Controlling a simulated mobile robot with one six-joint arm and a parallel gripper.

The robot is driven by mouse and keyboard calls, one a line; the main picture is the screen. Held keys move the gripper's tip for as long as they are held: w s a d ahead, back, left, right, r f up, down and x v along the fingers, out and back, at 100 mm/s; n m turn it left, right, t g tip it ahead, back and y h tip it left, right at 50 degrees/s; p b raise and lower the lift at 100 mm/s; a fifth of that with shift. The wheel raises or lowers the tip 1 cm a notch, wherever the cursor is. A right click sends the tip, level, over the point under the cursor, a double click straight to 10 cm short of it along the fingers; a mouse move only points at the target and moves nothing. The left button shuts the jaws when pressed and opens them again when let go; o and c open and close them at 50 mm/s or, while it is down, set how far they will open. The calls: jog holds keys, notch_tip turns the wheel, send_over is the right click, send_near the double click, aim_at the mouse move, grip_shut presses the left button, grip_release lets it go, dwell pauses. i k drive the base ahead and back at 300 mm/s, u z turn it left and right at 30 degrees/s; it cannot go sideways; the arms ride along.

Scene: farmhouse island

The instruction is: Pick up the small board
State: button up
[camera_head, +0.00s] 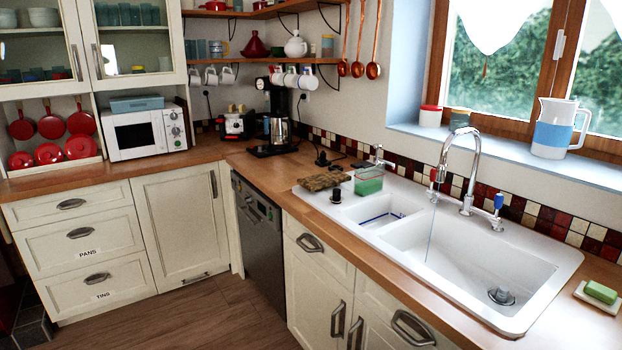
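A small board (322,181), brown with a patterned wooden top, lies flat at the back left corner of the white sink (543,262). A small dark-topped object (336,193) stands just in front of its right end. A green translucent container (369,182) is to its right. My gripper is not in view, so I cannot see whether it is open or shut.
The wooden counter (262,180) is clear left of the board. A coffee maker (277,130) and a dark cable (322,158) are behind it. The tall faucet (473,165) rises over the sink. A dishwasher (258,235) and cabinets are below; the floor (200,315) is open.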

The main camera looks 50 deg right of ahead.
aim_at(316, 183)
jog(key=z, duration=0.1)
jog(key=i, duration=1.15)
jog(key=z, duration=0.3)
